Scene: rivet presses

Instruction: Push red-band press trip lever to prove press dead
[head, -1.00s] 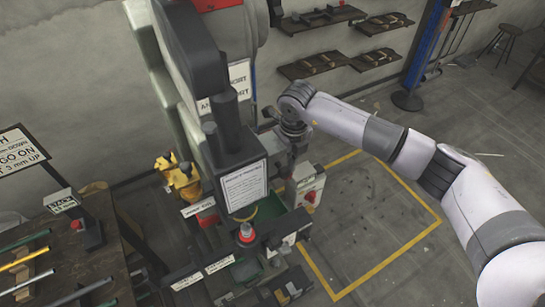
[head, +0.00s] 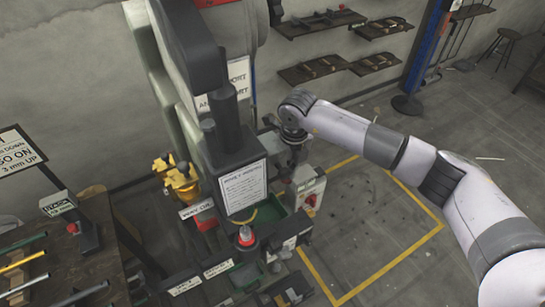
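The press (head: 232,140) stands at the centre-left of the head view, a tall dark machine with a white notice on its front and a red band at the top (head: 215,2). My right arm comes in from the right, and its wrist end reaches the press's right side. My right gripper (head: 292,150) is small, dark and partly hidden there beside the press; its fingers cannot be made out. I cannot clearly see the trip lever, nor whether the gripper touches it. A grey box with a red knob (head: 309,190) sits just below the gripper. My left gripper is not in view.
Wall shelves (head: 315,68) are at the back. Yellow floor lines (head: 392,262) mark clear floor at the right.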

